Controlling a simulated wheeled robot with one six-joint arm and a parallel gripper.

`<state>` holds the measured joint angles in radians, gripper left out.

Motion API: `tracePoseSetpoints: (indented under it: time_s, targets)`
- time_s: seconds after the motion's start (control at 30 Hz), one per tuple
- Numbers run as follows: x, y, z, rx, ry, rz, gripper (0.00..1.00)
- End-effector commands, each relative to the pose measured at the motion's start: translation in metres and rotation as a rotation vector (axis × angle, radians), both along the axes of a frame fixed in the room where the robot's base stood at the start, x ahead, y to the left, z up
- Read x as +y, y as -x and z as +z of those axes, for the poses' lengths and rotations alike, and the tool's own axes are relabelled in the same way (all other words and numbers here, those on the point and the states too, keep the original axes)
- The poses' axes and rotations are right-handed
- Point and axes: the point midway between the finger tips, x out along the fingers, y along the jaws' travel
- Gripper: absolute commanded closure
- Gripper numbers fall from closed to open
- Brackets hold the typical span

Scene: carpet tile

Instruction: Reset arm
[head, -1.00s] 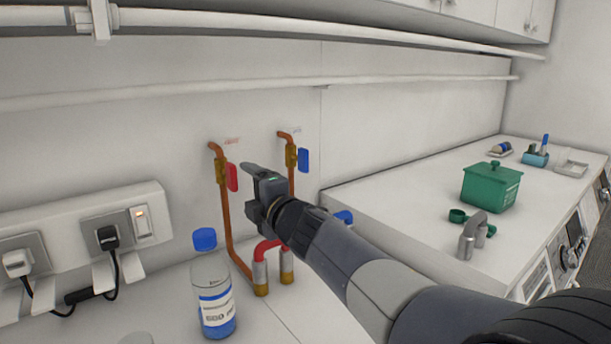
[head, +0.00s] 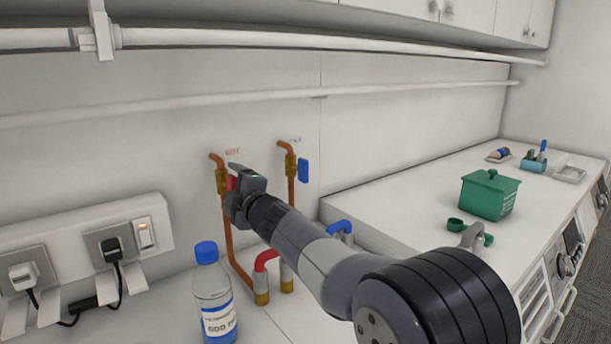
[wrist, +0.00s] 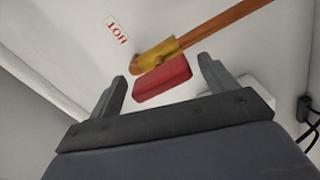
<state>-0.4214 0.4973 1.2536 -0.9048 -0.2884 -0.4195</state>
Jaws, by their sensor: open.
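My gripper (head: 236,180) is raised in front of the wall at the hot-water pipe. In the wrist view my gripper (wrist: 162,88) has its two fingers spread wide apart. The red valve handle (wrist: 162,81) lies between and just beyond the fingertips, on a brass valve body (wrist: 158,53) with a copper pipe. I cannot tell whether a finger touches it. In the head view the red handle (head: 231,183) is partly hidden behind my gripper. The blue valve handle (head: 303,170) hangs on the second copper pipe to the right. A "HOT" label (wrist: 116,29) is on the wall.
A clear bottle with a blue cap (head: 207,253) stands below left on the counter. Red (head: 266,257) and blue (head: 341,227) pipe bends rise below my arm. A socket panel (head: 75,255) is at left. A green box (head: 488,195) stands on the right counter.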

Motion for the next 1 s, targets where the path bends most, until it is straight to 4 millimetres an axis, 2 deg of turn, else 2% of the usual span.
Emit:
tracePoseSetpoints:
  time_s: [0.7, 1.0]
  targets:
    - [-0.0012, -0.0008, 0.0051, 0.534, -0.702, -0.001, 0.20]
    - [-0.0016, -0.0009, 0.0044, 0.701, -0.925, 0.000, 0.20]
